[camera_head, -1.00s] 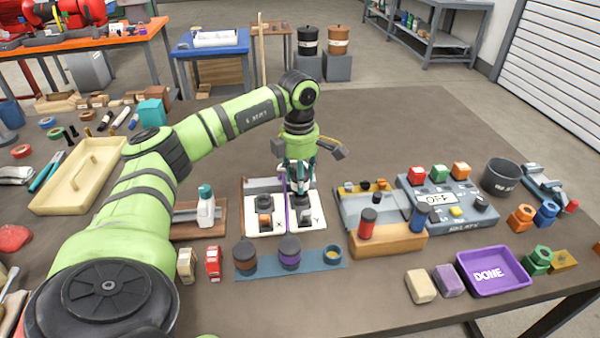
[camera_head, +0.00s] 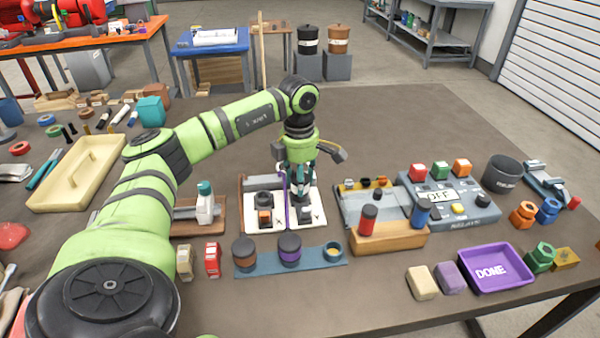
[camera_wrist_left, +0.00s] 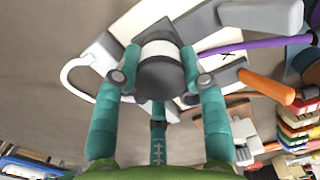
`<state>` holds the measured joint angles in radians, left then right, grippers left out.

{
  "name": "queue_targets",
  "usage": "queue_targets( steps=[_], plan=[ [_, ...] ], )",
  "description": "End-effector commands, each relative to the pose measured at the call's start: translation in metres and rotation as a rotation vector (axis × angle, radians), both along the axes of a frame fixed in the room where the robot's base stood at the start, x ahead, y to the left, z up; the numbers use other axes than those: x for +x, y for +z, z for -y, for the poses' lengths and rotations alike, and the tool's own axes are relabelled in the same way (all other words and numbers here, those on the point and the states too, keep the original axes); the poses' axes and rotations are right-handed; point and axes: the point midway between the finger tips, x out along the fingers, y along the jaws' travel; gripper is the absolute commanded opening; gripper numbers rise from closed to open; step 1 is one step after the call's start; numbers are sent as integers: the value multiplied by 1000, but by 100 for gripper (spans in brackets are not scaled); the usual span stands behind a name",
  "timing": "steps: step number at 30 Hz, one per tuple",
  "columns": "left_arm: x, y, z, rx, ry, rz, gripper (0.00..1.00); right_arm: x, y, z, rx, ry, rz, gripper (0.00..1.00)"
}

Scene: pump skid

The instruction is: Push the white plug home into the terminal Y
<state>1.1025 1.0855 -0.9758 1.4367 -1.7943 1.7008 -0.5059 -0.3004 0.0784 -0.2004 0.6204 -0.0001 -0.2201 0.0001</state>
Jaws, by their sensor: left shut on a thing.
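My left gripper (camera_head: 302,190) points down over terminal Y (camera_head: 316,219), the white block with a dark socket part, on the right of the purple divider. In the left wrist view its teal fingers (camera_wrist_left: 162,78) are shut on the plug (camera_wrist_left: 160,50), a dark body with a white band. A white cable loop (camera_wrist_left: 72,80) curves out to the left there. The plug's lower end is hidden, so I cannot tell how deep it sits in the terminal. Terminal X (camera_head: 264,212), with an orange-marked dark part, is just left of Y. My right gripper is out of view.
A blue strip with jars (camera_head: 290,250) lies in front.

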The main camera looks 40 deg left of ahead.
Motion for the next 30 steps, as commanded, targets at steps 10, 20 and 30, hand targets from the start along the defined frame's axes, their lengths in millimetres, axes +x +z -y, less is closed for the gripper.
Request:
queue_targets(
  steps=[10,20,30],
  plan=[
    [0,-6,0,0,0,0,3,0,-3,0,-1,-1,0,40],
    [0,-6,0,1,0,-1,70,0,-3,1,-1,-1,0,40],
    [1,3,0,0,0,1,70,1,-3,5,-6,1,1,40]
  ],
)
